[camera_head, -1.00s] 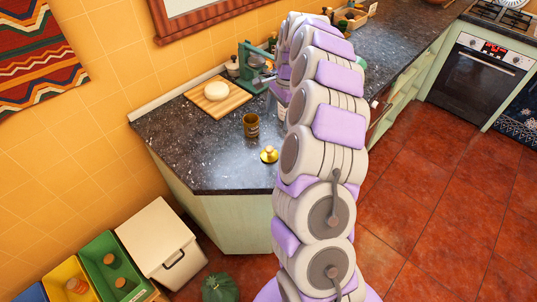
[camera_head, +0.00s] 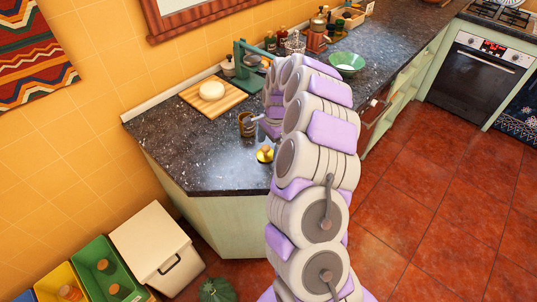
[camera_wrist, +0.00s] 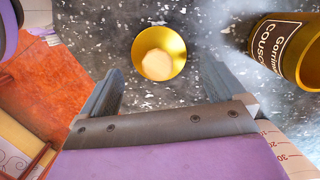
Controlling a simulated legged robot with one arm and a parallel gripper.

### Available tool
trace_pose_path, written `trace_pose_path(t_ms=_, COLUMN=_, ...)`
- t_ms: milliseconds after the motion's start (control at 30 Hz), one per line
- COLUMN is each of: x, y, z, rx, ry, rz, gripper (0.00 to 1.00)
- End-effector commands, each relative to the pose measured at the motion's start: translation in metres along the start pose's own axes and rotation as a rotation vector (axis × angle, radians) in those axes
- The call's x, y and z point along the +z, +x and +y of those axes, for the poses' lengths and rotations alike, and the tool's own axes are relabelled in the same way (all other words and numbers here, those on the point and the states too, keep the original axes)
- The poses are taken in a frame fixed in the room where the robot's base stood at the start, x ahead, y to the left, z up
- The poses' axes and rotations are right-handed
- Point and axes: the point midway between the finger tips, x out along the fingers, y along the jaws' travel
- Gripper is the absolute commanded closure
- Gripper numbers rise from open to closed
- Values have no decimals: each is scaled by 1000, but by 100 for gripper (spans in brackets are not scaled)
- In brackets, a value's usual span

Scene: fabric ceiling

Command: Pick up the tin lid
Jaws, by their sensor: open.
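The tin lid (camera_head: 265,154) is a small gold disc with a pale round knob, lying on the dark speckled counter near its front edge. In the wrist view the lid (camera_wrist: 172,43) is at the top centre, seen from above with its knob up. My gripper (camera_wrist: 161,67) is open and empty, with its two fingers spread to either side of the lid in the picture and apart from it. The open gold tin (camera_head: 247,124) stands just behind the lid. Its label shows at the right of the wrist view (camera_wrist: 280,48), close to my right finger.
A wooden board (camera_head: 226,99) with a pale round item (camera_head: 212,89) lies behind on the counter (camera_head: 185,150). A green machine (camera_head: 240,65) and a green bowl (camera_head: 346,63) stand farther back. Bare counter lies left of the lid.

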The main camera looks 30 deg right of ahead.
Motion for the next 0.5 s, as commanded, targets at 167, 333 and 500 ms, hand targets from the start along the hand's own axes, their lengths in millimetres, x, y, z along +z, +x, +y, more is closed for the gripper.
trace_pose_path(t_ms=167, x=3, y=21, z=0, rx=2, ry=-2, rz=0, gripper=3)
trace_pose_path(t_ms=333, x=-2, y=20, z=0, rx=0, ry=-1, rz=-3, gripper=3)
trace_pose_path(t_ms=500, x=-5, y=20, z=0, rx=0, ry=0, rz=-5, gripper=17)
